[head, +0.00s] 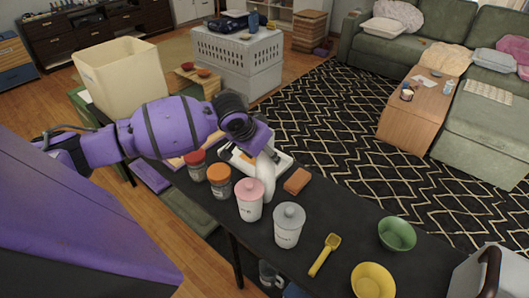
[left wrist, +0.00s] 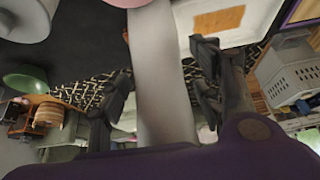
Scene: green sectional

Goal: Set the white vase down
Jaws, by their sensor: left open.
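The white vase (head: 266,172) is slim and pale, above the dark table (head: 330,215), just behind the pink-lidded canister (head: 249,200). It looks upright; its base is partly hidden, so I cannot tell for sure that it touches the table. My left gripper (head: 262,149) is open at the top of the vase. In the left wrist view the vase (left wrist: 163,85) runs between the two parted dark fingers (left wrist: 160,72), with a visible gap on the left side. My right gripper is not in view.
Jars with red (head: 195,164) and orange (head: 219,181) lids, a grey-lidded canister (head: 288,226), a brown block (head: 296,181) and a white tray (head: 281,165) crowd the vase. A yellow scoop (head: 325,255), green bowl (head: 397,234) and yellow bowl (head: 373,282) lie to the right.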

